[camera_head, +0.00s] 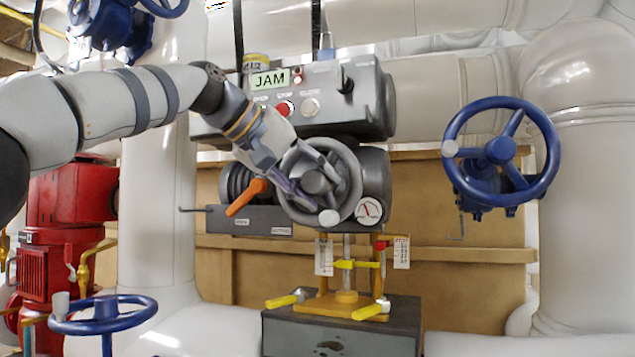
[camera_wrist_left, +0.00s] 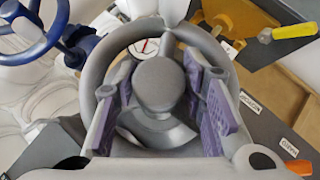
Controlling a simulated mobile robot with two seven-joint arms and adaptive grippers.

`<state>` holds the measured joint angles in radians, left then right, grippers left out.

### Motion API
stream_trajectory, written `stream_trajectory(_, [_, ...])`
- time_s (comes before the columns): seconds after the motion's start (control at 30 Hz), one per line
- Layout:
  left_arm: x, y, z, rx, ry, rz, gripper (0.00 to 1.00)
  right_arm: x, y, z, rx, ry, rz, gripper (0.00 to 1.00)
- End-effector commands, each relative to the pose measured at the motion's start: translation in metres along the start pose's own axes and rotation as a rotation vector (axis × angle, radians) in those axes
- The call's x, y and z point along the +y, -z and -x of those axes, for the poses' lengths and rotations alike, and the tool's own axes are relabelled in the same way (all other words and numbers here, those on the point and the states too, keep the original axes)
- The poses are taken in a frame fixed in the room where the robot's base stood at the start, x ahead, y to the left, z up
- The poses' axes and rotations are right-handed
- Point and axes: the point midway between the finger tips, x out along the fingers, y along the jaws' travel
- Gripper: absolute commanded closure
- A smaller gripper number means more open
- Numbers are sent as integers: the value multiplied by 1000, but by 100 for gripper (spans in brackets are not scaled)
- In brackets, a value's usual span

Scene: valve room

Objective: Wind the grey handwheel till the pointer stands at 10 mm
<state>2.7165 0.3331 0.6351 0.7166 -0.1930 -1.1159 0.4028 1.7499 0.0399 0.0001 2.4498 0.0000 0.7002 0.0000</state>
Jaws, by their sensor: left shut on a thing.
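The grey handwheel (camera_head: 352,205) sits on the front of the grey actuator in the head view. Its rim (camera_wrist_left: 100,95) and round hub (camera_wrist_left: 160,82) fill the middle of the left wrist view. My left gripper (camera_head: 308,178) reaches in from the upper left and is shut on the handwheel, its purple-padded fingers (camera_wrist_left: 163,105) on either side of the hub. Below the wheel, a yellow pointer arm (camera_head: 345,264) is on the upright stem, beside a white scale plate (camera_head: 323,258). The scale reading is too small to make out. My right gripper is not in view.
A display (camera_head: 270,79) above the wheel reads "JAM". An orange lever (camera_head: 246,197) is close to my left gripper. Blue handwheels stand at right (camera_head: 500,151) and lower left (camera_head: 104,315). Yellow-handled tools (camera_head: 285,300) rest on the dark block. A red pump (camera_head: 70,240) is at left.

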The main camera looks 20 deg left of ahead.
Motion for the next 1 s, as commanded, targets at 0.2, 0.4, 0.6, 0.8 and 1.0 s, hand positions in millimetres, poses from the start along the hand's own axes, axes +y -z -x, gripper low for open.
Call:
stream_trajectory(0.2, [7,-2,10,22,135,-152,100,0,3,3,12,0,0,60])
stream_trajectory(0.4, [6,-2,8,21,272,-287,100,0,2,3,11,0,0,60])
stream_trajectory(0.6, [5,-3,8,20,407,-421,100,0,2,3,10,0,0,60])
stream_trajectory(0.8, [5,-3,8,19,537,-549,100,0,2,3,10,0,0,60])
stream_trajectory(1.0, [4,-3,8,17,648,-658,100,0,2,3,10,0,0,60])
